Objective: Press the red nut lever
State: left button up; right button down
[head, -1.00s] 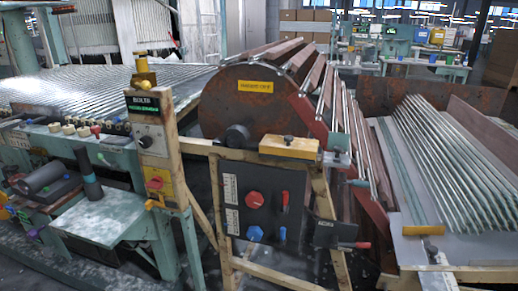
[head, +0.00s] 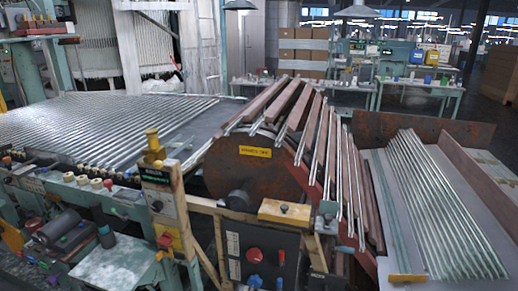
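A dark control panel (head: 265,266) on the front of the yellowed machine frame carries a round red knob (head: 254,255). A small red-tipped lever (head: 281,257) sits to the right of the knob. Blue controls (head: 255,281) show below them near the bottom edge of the head view. I cannot tell which red control is the red nut lever. Neither of my grippers is in view, and nothing of mine touches the panel.
A large rusty drum (head: 250,178) with glass tubes over slats stands above the panel. A tray of tubes (head: 378,170) is at right. A conveyor of tubes (head: 110,120) is at left. A post with a yellow knob (head: 152,140) stands left of the panel.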

aim_at(282, 261)
jog(key=i+j, duration=0.3)
jog(key=i, duration=0.25)
jog(key=i+j, duration=0.35)
jog(key=i, duration=0.2)
